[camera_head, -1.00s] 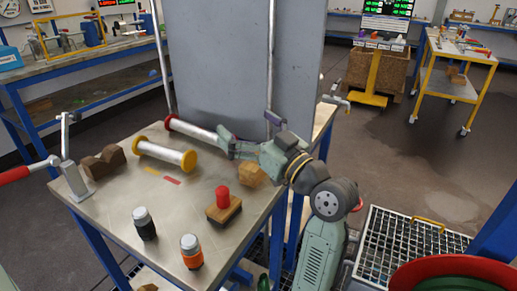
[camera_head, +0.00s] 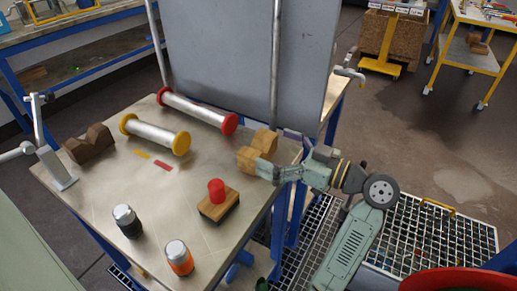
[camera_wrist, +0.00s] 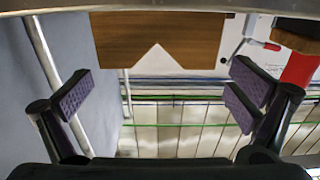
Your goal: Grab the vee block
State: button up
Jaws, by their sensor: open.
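A light wooden vee block (camera_head: 258,150) sits near the right edge of the metal table, with a V notch between its two raised parts. In the wrist view the wooden block (camera_wrist: 190,38) is at the top, its notch showing as a pale triangle. My gripper (camera_head: 284,157) is just right of this block in the head view and points at it. In the wrist view my gripper (camera_wrist: 162,95) has its two purple-padded fingers wide apart, with nothing between them. A second, dark brown vee block (camera_head: 90,144) sits at the table's left side.
A yellow-ended spool (camera_head: 154,135) and a red-ended spool (camera_head: 198,112) lie behind. A red-knobbed stamp (camera_head: 218,202), a black jar (camera_head: 127,221) and an orange jar (camera_head: 179,258) stand nearer the front. A grey panel (camera_head: 245,60) rises behind the table. The table's (camera_head: 95,195) front left is clear.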

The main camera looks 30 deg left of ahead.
aim_at(258, 143)
jog(key=a, duration=0.2)
jog(key=a+p, duration=0.1)
jog(key=a, duration=0.1)
jog(key=shift+a+f, duration=0.2)
jog(key=shift+a, duration=0.05)
jog(key=c, duration=1)
